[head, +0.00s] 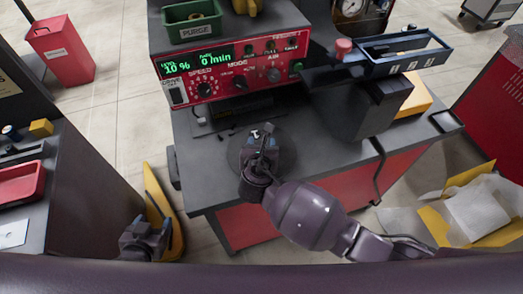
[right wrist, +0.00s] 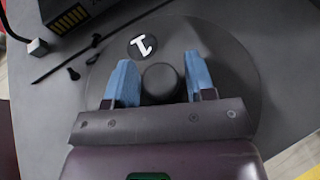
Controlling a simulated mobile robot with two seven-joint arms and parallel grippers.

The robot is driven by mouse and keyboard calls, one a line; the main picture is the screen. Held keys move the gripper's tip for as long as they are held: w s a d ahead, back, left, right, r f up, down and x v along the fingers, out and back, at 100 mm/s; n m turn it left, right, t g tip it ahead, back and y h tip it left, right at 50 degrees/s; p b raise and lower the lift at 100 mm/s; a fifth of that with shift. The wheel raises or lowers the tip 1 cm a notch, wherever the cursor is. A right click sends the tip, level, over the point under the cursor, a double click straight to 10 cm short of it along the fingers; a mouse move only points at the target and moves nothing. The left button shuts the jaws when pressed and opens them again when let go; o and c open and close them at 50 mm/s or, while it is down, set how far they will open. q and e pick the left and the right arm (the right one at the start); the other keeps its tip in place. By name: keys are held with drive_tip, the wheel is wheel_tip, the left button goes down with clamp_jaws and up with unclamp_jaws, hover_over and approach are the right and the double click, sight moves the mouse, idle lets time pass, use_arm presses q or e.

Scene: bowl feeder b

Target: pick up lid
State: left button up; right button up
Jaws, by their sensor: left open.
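The lid (head: 286,155) is a dark, flat, round disc on the grey bench top. In the right wrist view the lid (right wrist: 228,72) carries a black round knob (right wrist: 161,80) and a white mark on a black spot. My right gripper (head: 262,143) is over the lid. In the wrist view its two blue fingers (right wrist: 160,82) stand apart on either side of the knob, with narrow gaps. My left gripper (head: 146,242) is open and empty, low at the left, well away from the lid.
A red control panel (head: 235,72) stands behind the lid. A feeder unit with a blue-edged tray (head: 405,50) is at the right. Small black screws and a rod (right wrist: 85,58) lie beside the lid. A green bin (head: 192,22) sits on top of the panel.

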clamp_jaws()
